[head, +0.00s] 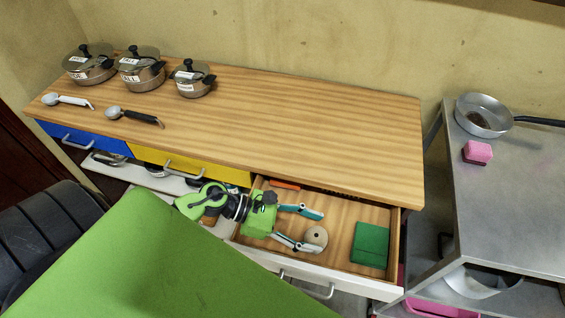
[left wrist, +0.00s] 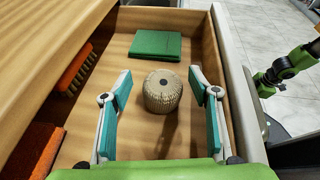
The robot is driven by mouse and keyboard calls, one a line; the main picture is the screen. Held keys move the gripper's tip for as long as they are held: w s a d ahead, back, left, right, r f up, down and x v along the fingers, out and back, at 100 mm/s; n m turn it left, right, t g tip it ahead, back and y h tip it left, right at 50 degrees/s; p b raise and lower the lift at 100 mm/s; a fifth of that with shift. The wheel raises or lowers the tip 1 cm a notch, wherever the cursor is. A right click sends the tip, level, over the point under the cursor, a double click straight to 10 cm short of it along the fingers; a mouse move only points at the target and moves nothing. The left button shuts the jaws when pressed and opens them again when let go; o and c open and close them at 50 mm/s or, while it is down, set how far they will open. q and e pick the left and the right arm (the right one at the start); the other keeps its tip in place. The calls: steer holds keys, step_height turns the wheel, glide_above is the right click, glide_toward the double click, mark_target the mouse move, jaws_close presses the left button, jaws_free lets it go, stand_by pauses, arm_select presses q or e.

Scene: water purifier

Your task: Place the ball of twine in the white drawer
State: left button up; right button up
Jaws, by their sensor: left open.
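The ball of twine (head: 316,237) is a beige, ribbed roll inside the open white drawer (head: 336,283), appearing to rest on its wooden floor. It also shows in the left wrist view (left wrist: 162,91), upright with a dark hole in its top. My left gripper (head: 313,232) reaches into the drawer with its teal-padded fingers spread. In the left wrist view the gripper (left wrist: 158,76) has one finger on each side of the twine, with visible gaps between the pads and the twine. My right gripper is not seen.
A green block (head: 370,245) lies at the drawer's right side. Orange brushes (left wrist: 73,69) lie along the drawer's back, beneath the counter (head: 290,120). Pots (head: 142,72) and ladles (head: 135,116) stand on the counter's left. A metal table (head: 525,170) holds a pan and pink sponge.

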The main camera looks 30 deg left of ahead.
arm_select(q)
steer(key=b+v, duration=0.1)
steer(key=v, duration=0.9)
steer(key=shift+a, duration=0.25)
steer(key=shift+s, duration=0.1)
